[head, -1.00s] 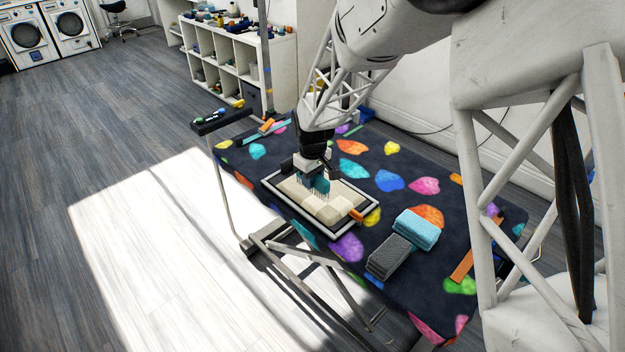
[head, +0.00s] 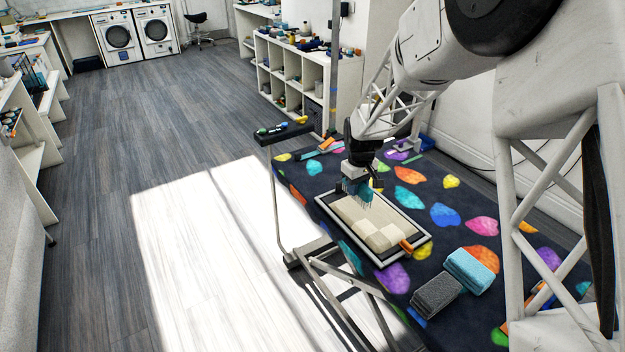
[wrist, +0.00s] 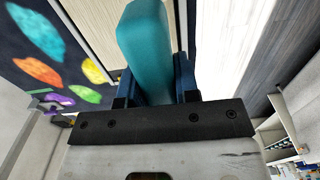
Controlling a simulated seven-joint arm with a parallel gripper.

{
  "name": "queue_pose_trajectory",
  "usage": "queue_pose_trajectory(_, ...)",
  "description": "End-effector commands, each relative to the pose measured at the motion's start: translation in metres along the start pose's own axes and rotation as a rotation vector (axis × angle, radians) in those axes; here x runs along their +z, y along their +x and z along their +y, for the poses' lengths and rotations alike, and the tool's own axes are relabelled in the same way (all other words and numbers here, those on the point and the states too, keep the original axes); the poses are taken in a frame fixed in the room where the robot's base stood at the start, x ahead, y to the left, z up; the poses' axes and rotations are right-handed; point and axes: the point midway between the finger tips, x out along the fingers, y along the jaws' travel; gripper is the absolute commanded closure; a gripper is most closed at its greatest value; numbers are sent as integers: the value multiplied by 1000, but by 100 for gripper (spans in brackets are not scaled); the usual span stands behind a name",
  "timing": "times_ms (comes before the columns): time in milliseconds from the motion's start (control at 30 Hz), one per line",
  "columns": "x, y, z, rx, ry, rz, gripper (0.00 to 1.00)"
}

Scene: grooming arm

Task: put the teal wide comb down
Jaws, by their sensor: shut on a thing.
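My gripper (head: 352,179) is shut on the teal wide comb (head: 358,192), which hangs with its teeth pointing down. The comb is over the far left end of a framed tray (head: 415,257) that bears a beige padded piece (head: 362,221). In the head view the comb looks held above the pad, but the gap is hard to judge. In the wrist view the comb's thick teal handle (wrist: 146,45) stands between the dark fingers. Its teeth are hidden there.
The tray lies on a dark table cover (head: 440,190) with bright spots. A blue towel (head: 470,270) and a grey block (head: 436,294) lie near the front. An orange piece (head: 406,246) sits at the tray's edge.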

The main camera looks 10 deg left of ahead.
Motion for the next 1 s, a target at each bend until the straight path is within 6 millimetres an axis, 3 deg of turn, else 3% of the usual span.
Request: queue_pose_trajectory(1000,-172,1,25,0,-1,0,100)
